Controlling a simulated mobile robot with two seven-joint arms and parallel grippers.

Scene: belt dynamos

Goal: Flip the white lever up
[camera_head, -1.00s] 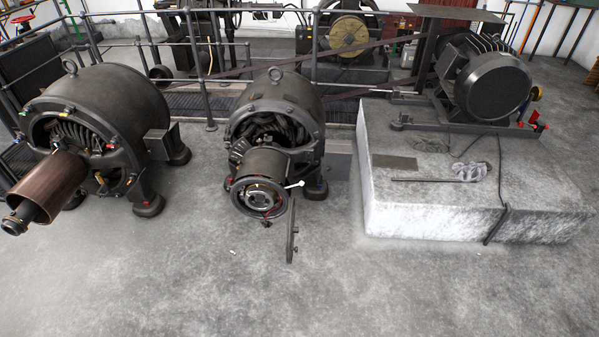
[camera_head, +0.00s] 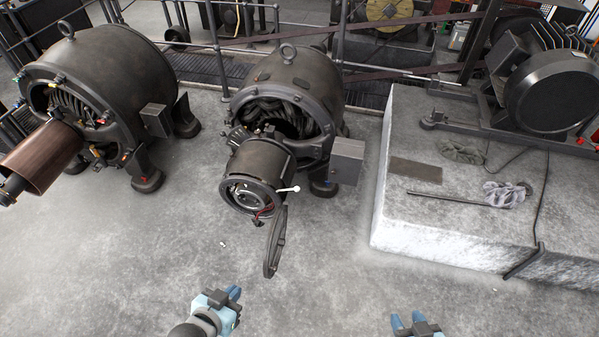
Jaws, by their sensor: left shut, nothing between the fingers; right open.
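The white lever (camera_head: 288,190) is a short rod with a white knob. It sticks out to the right from the front of the middle dynamo (camera_head: 285,95) and lies close to level. An open round cover (camera_head: 275,242) hangs below the dynamo's front drum (camera_head: 258,165). My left gripper (camera_head: 236,294) is shut and empty, low in the view, below and left of the lever. My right gripper (camera_head: 408,320) is open and empty at the bottom edge, below and right of the lever. Both are well apart from the dynamo.
A second dynamo (camera_head: 105,80) with a copper-coloured drum (camera_head: 42,158) stands at the left. A pale raised block (camera_head: 420,215) at the right carries a dark motor (camera_head: 550,90), a rod and a cloth. Railings run behind. The floor (camera_head: 330,270) in front is mostly clear.

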